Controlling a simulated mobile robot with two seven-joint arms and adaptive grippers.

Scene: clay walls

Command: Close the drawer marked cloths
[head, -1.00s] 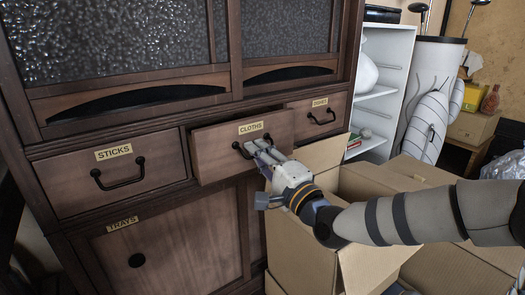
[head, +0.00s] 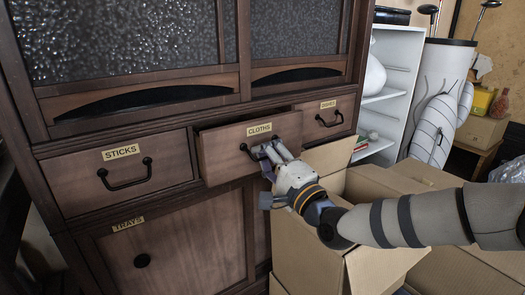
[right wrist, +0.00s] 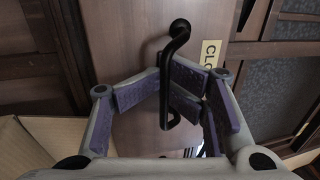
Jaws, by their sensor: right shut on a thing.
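The drawer marked cloths (head: 225,160) is a wooden drawer in the dark cabinet's middle. It stands partly out, its front forward of the fronts on either side. Its label (head: 259,129) reads CLOTHS. My right gripper (head: 270,151) is at the drawer's black handle (head: 245,149) and covers most of it in the head view. In the right wrist view, the purple-padded fingers of my right gripper (right wrist: 165,78) are shut on the handle (right wrist: 177,48), one on each side of the bar. My left gripper is not in view.
The sticks drawer (head: 75,180) at left and the dishes drawer (head: 315,128) at right look shut. The trays door (head: 185,240) is below. Open cardboard boxes (head: 305,250) stand under and behind my right arm. A white shelf (head: 395,75) and golf bag (head: 440,100) stand at right.

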